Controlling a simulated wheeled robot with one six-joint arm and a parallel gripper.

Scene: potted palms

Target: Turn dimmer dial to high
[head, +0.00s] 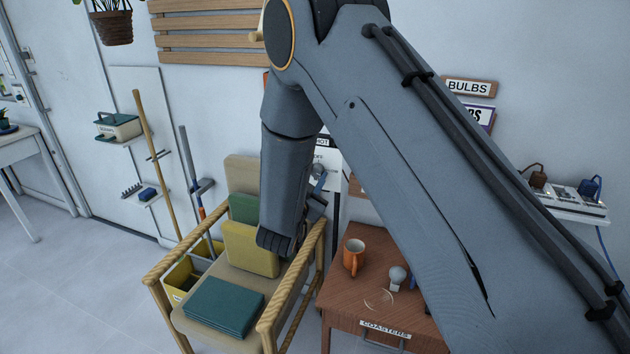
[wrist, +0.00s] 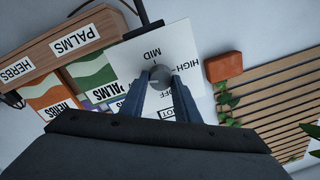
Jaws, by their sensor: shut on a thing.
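The dimmer dial (wrist: 160,76) is a round grey knob on a white panel (wrist: 133,66) on the wall. In the wrist view the words MID, HIGH and OFF are printed around it, and the picture is turned. My gripper (wrist: 161,84) has its two fingers closed on the sides of the dial. The dial's pointer setting is too small to tell. In the head view my gripper (head: 318,184) is at the wall panel (head: 325,158), behind the chair, and the dial is largely hidden.
A wooden chair (head: 213,275) with green and yellow cushions stands below my arm. Beside it, a brown cabinet (head: 345,297) holds an orange mug (head: 354,256) and a bulb (head: 397,277). Wooden slats (wrist: 269,97) and a terracotta planter (wrist: 224,66) are near the panel.

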